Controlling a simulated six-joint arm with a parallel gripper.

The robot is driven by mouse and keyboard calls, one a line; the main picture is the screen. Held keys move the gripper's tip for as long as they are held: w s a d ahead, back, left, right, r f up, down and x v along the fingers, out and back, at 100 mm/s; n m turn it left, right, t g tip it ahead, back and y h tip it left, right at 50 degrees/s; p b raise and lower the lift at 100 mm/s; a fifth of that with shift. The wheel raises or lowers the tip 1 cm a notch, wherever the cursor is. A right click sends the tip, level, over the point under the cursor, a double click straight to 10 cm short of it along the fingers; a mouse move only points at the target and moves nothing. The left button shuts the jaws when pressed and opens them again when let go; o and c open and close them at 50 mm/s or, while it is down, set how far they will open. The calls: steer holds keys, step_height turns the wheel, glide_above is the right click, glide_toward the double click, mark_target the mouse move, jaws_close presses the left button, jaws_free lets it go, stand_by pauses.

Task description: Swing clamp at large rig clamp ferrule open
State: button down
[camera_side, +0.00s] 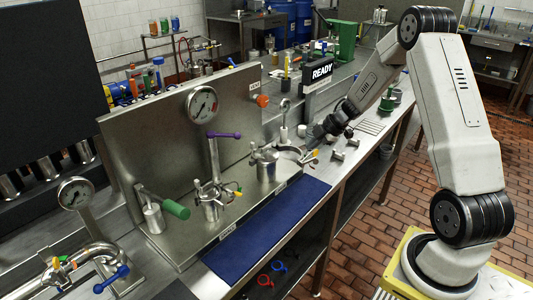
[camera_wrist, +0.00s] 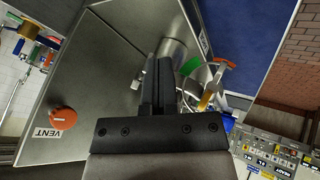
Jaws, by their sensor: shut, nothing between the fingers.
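The large rig ferrule is a short steel cylinder (camera_side: 267,166) on the steel bench, right of centre in the side view. It also shows beyond my fingers in the wrist view (camera_wrist: 174,54). A metal clamp (camera_side: 290,151) with a yellow-tipped end lies at its right side. In the wrist view the clamp (camera_wrist: 221,78) shows curved arms with green, orange and yellow parts, right of the fingers. My gripper (camera_wrist: 158,72) is shut and empty, close to the ferrule and clamp. In the side view its tip is small and dark, so contact with the clamp cannot be told.
A second clamped fitting (camera_side: 210,200) with a purple-handled valve (camera_side: 223,135) and gauge (camera_side: 202,104) stands left. A green-handled valve (camera_side: 174,208) is further left. The steel back panel (camera_side: 155,140) carries an orange VENT knob (camera_side: 262,101). A blue mat (camera_side: 265,225) lies clear in front.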

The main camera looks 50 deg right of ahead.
steer(key=shift+w+d+n+g+y, duration=0.3)
steer(key=shift+w+d+n, duration=0.45)
steer(key=shift+w, duration=0.35)
steer(key=shift+w+d+n+g+y, duration=0.2)
steer(key=shift+w+d+n+y, duration=0.3)
steer(key=shift+w+d, duration=0.45)
steer(key=shift+w, duration=0.1)
steer(key=shift+r, duration=0.1)
steer(key=w+v, duration=0.1)
steer(key=v, duration=0.8)
steer(key=shift+s+d+r, duration=0.15)
steer(key=shift+d+r, duration=0.25)
steer(key=shift+d, duration=0.15)
